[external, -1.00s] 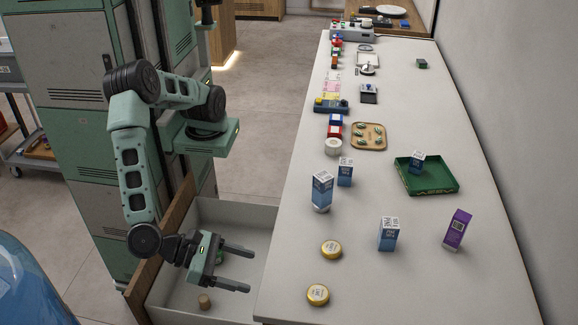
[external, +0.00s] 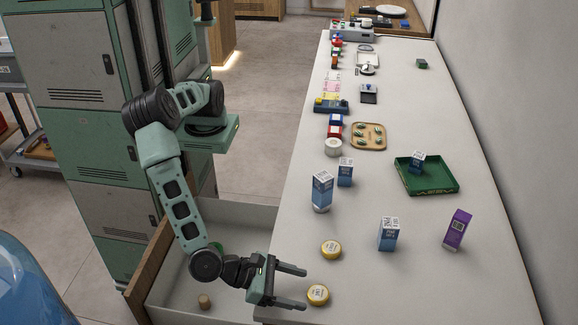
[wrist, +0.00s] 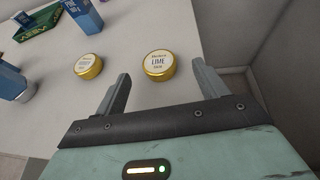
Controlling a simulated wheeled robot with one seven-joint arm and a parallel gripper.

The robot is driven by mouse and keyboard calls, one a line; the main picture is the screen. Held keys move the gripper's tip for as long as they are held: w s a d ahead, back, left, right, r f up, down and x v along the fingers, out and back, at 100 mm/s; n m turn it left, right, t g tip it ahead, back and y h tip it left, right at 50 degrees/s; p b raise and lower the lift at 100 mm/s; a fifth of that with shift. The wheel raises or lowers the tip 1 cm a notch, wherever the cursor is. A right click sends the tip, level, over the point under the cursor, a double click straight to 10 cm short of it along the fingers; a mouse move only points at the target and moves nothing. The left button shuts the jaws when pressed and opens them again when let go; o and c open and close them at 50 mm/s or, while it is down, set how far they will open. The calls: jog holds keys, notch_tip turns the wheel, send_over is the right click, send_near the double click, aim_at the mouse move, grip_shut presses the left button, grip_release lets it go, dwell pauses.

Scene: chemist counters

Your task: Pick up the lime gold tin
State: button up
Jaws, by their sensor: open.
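In the wrist view the tin lies ahead of and between the two fingers (wrist: 160,82). A second gold tin (external: 331,250) sits farther along the counter; its label is too small to read.
Blue-and-white boxes (external: 388,234) and a purple box (external: 457,230) stand on the counter (external: 420,285) beyond the tins. A green tray (external: 431,188) holds another blue box. An open drawer (external: 180,290) lies below my arm. The counter right of the near tin is clear.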

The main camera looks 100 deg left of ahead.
aim_at(316, 293)
jog(key=p+x, duration=0.1)
jog(key=x, duration=0.4)
jog(key=shift+s+a, duration=0.1)
jog(key=shift+a, duration=0.05)
jog(key=c, duration=1.1)
jog(key=shift+o, duration=0.2)
